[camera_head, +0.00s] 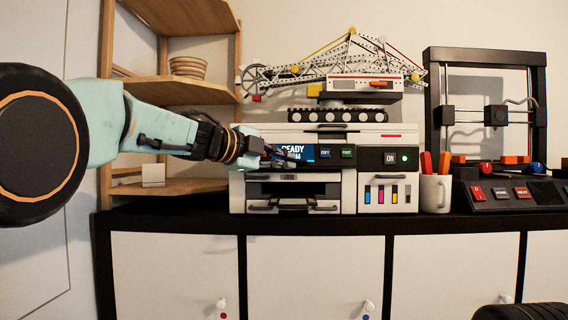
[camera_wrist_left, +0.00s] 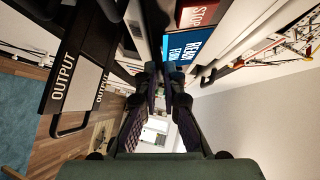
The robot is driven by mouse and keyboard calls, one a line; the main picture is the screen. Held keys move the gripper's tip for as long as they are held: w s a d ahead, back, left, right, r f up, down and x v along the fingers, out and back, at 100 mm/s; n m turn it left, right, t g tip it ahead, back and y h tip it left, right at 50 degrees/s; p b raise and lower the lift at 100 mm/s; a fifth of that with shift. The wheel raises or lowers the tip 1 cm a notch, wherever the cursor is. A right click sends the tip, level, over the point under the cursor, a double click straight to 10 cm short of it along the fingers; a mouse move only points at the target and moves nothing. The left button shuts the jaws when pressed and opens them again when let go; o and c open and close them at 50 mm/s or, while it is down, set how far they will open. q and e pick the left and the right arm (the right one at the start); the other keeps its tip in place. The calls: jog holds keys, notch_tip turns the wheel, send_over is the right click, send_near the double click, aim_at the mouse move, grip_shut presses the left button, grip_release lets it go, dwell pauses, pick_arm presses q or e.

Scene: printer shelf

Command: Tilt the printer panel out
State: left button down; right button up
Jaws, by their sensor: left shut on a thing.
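The printer (camera_head: 340,170) is a white machine on the black-topped cabinet. Its panel (camera_head: 327,153) is a dark strip on the front with a blue READY screen and green-lettered buttons. In the left wrist view the panel (camera_wrist_left: 187,44) shows the blue screen and a red STOP key close to the fingertips. My left gripper (camera_head: 288,159) reaches in from the left in front of the panel's left part and covers some of it. In the left wrist view the left gripper (camera_wrist_left: 166,72) has its fingers close together at the panel's edge, shut on it. The right gripper is not in view.
Below the panel is the output tray (camera_head: 290,207), marked OUTPUT in the left wrist view (camera_wrist_left: 74,80). A crane model (camera_head: 350,70) stands above the printer. A cup (camera_head: 435,193) and a frame-like 3D printer (camera_head: 488,110) stand right. Wooden shelves (camera_head: 175,92) are left.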

pick_arm(q)
jog(key=shift+s+r+n+g, duration=0.1)
jog(key=shift+r+n+g, duration=0.2)
jog(key=shift+r+g, duration=0.1)
jog(key=shift+r+y, duration=0.3)
jog(key=shift+r, duration=0.05)
jog(key=shift+s+r+n+g, duration=0.15)
jog(key=shift+r+n+g, duration=0.15)
jog(key=c, duration=1.5)
grip_release()
jog(key=shift+s, duration=0.1)
jog(key=shift+f, duration=0.1)
jog(key=shift+a, duration=0.1)
jog(key=v, duration=1.2)
